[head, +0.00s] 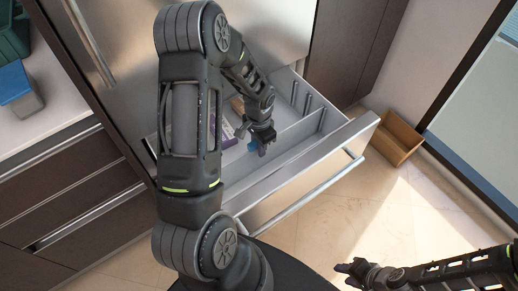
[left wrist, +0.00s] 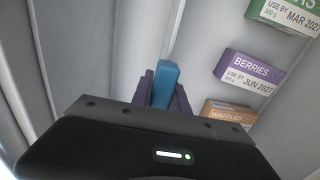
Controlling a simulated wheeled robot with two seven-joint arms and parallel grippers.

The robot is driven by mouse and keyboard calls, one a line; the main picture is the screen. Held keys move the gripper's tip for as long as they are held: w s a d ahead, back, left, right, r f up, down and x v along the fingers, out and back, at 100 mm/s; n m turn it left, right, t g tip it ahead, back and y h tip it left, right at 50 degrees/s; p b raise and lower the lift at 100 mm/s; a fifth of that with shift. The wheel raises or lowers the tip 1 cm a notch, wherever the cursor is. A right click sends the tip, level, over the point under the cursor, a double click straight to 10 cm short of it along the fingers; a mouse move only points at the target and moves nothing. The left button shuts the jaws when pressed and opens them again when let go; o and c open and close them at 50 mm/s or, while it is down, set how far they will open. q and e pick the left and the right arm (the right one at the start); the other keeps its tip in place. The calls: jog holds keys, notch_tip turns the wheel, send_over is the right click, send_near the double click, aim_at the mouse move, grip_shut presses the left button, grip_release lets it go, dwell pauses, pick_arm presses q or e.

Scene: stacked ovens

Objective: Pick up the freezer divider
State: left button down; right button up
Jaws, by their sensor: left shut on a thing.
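The freezer divider (head: 303,127) looks like a pale upright panel across the open freezer drawer (head: 252,193). Its edge also shows in the left wrist view (left wrist: 175,38), running up from a blue tab (left wrist: 165,84). My left gripper (head: 262,144) reaches down into the drawer. In the left wrist view its dark fingers (left wrist: 163,92) are shut on the blue tab, which appears to belong to the divider. My left arm hides part of the drawer. My right gripper (head: 350,268) is at the lower right, away from the drawer; its finger gap is unclear.
A purple berries box (left wrist: 250,75), an orange waffles box (left wrist: 229,112) and a green box (left wrist: 285,14) lie in the drawer. A wooden box (head: 394,137) stands on the floor right of the drawer. A counter (head: 55,95) is at left. Floor in front is clear.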

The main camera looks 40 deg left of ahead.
pick_arm(q)
notch_tip(320, 180, up, 27)
jog(key=p, duration=0.1)
jog(key=shift+f+p, duration=0.2)
jog(key=shift+p, duration=0.15)
dwell(0.6)
jog(key=p, duration=0.3)
jog(key=shift+r+p, duration=0.25)
jog(key=shift+p, duration=0.05)
jog(key=shift+r, duration=0.25)
